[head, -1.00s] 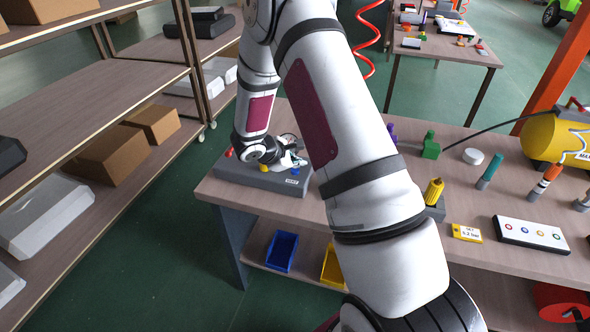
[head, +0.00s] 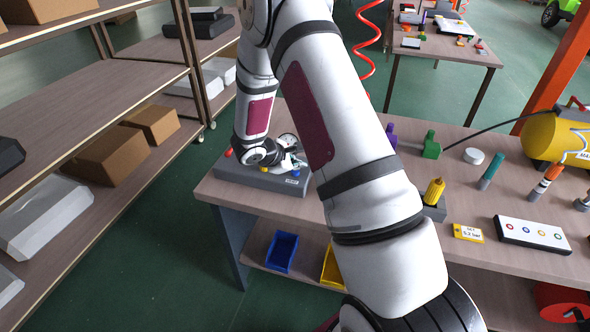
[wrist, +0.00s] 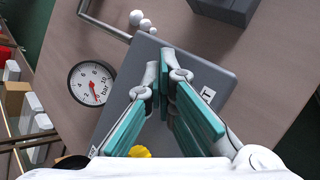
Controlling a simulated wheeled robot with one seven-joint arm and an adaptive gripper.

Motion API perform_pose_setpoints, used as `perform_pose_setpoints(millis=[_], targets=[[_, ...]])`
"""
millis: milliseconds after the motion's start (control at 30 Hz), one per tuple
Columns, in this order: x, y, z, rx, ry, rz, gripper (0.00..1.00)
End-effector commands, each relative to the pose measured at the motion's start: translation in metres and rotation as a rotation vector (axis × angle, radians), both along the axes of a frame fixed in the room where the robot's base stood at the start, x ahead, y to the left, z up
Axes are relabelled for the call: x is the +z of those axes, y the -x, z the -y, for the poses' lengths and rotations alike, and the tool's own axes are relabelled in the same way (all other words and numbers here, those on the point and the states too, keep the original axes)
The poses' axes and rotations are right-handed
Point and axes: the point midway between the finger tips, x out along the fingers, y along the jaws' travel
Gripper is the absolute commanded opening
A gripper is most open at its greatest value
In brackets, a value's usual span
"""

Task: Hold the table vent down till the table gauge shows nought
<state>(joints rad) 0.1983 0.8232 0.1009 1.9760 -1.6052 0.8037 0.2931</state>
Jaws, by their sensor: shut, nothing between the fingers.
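The grey table block (head: 240,177) sits at the table's left end; it also shows in the wrist view (wrist: 130,75). It carries a red part (head: 229,152), a yellow part (head: 264,169) and a blue part (head: 296,173), with a label on its front. The round white table gauge (wrist: 90,84) has a red needle pointing down and slightly right, below the 2; the exact reading is too small to tell. My gripper (wrist: 165,92) is shut and empty over the block, its teal fingers together. The vent is not clearly identifiable; whether the fingertips touch it is hidden.
To the right on the table are a yellow bottle-like part (head: 434,190), a green fitting (head: 432,147), a "SET 5.2 bar" card (head: 467,233) and a yellow tank (head: 555,138). Shelves (head: 100,95) stand left.

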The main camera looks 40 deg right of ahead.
Motion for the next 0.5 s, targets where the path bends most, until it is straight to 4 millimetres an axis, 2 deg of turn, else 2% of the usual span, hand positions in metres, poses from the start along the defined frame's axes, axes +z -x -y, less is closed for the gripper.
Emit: perform_pose_setpoints(millis=[333,500], targets=[[0.0005,0.0001,-0.0005,0.001,-0.001,-0.001,0.0],[0.0072,0.0005,-0.0007,0.0,-0.001,0.0,0.0]])
